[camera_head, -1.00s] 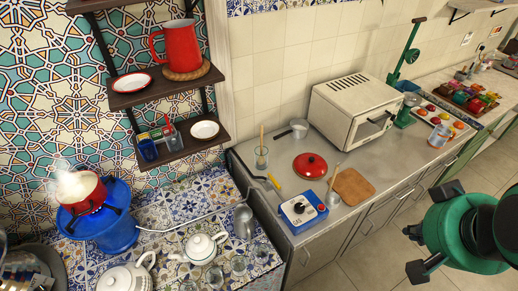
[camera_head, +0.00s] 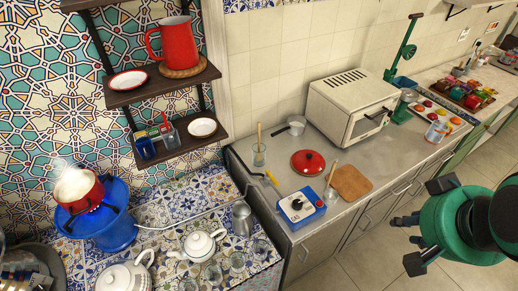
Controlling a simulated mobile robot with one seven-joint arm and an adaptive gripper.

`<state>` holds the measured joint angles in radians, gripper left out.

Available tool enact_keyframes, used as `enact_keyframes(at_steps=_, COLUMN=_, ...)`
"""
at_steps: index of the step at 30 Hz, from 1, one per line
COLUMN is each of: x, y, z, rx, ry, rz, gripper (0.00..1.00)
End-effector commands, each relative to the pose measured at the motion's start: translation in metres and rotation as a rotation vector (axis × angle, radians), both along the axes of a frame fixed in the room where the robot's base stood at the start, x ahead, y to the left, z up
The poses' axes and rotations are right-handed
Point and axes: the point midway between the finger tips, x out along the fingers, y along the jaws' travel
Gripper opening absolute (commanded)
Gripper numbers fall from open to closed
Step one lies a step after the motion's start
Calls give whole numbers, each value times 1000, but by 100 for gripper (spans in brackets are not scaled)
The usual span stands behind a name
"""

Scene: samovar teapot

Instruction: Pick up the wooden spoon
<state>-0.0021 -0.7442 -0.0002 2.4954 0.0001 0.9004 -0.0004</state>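Two thin wooden handles show on the metal counter. One wooden handle (camera_head: 259,133) stands upright in a clear glass (camera_head: 259,155) near the back wall. The other wooden handle (camera_head: 333,173) leans out of a small metal cup (camera_head: 331,195) beside a wooden board. I cannot tell which is the spoon, as the lower ends are hidden or too small. My gripper (camera_head: 406,228) is at the right, over the floor in front of the counter. Its small dark fingers look parted and hold nothing visible. It is well apart from both handles.
A red lid (camera_head: 308,162), a blue scale-like box (camera_head: 300,207), a wooden board (camera_head: 352,182) and a saucepan (camera_head: 291,127) share the counter. A white toaster oven (camera_head: 352,107) stands behind. Teapots and glasses crowd the lower tiled surface. The floor (camera_head: 350,262) before the cabinets is clear.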

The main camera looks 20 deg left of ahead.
Motion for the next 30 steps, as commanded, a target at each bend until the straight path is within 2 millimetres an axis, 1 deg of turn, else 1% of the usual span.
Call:
enact_keyframes(at_steps=5, x=13, y=4, z=11, rx=-1, ry=13, rz=15, gripper=32)
enact_keyframes(at_steps=8, x=27, y=8, z=21, rx=-3, ry=25, rz=29, gripper=32)
enact_keyframes(at_steps=11, x=45, y=14, z=33, rx=-4, ry=41, rz=48, gripper=32)
enact_keyframes(at_steps=15, x=74, y=24, z=49, rx=-8, ry=64, rz=75, gripper=32)
enact_keyframes(at_steps=22, x=124, y=46, z=70, rx=-14, ry=103, rz=124, gripper=32)
enact_keyframes(at_steps=30, x=183, y=75, z=84, rx=-24, ry=148, rz=179, gripper=32)
